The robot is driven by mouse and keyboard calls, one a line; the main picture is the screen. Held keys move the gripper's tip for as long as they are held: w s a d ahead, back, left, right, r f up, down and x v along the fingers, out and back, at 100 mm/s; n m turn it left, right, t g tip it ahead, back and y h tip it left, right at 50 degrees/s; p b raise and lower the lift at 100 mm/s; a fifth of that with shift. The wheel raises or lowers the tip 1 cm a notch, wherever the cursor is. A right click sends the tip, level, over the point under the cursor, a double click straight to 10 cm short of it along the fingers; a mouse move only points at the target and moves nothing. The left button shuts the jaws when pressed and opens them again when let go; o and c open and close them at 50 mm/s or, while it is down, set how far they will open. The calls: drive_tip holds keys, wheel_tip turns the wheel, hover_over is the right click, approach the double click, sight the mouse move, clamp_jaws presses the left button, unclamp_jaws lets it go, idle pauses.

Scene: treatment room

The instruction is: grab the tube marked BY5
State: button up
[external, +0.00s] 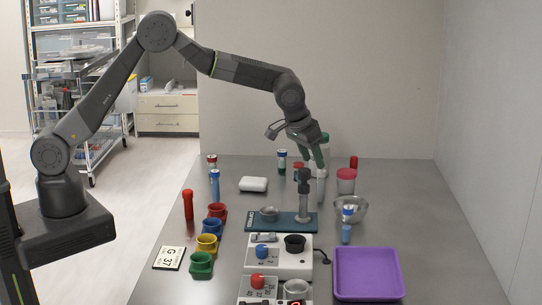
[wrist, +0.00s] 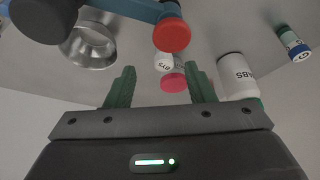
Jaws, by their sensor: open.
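My gripper (external: 311,160) is open, its green fingers pointing down above the back of the grey table. In the wrist view my gripper (wrist: 162,72) shows both fingers apart with nothing held. A white piece with a small marking that looks like BY5 (wrist: 165,62) appears between and beyond the fingertips. A pink-red cap (wrist: 174,82) lies just below it in the picture, and a larger orange-red cap (wrist: 172,35) is above it. I cannot tell which cap belongs to the marking, nor match it surely in the external view.
A white labelled container (wrist: 238,80) is close beside the right finger. A metal bowl (external: 351,208) and a pink-lidded jar (external: 346,175) stand to the right of my gripper. A grey stand on a teal base (external: 280,223) is in front. A purple tray (external: 368,275) lies front right.

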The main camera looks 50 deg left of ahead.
sight(318, 176)
drive_tip(key=x, duration=0.5)
drive_tip(key=shift+w+f+p, duration=0.1)
drive_tip(key=shift+f+p, duration=0.05)
drive_tip(key=shift+p, duration=0.25)
drive_tip(key=shift+p+x, duration=0.95)
drive_tip(key=shift+x, duration=1.65)
drive_tip(key=shift+a, duration=0.15)
drive_tip(key=c, duration=1.1)
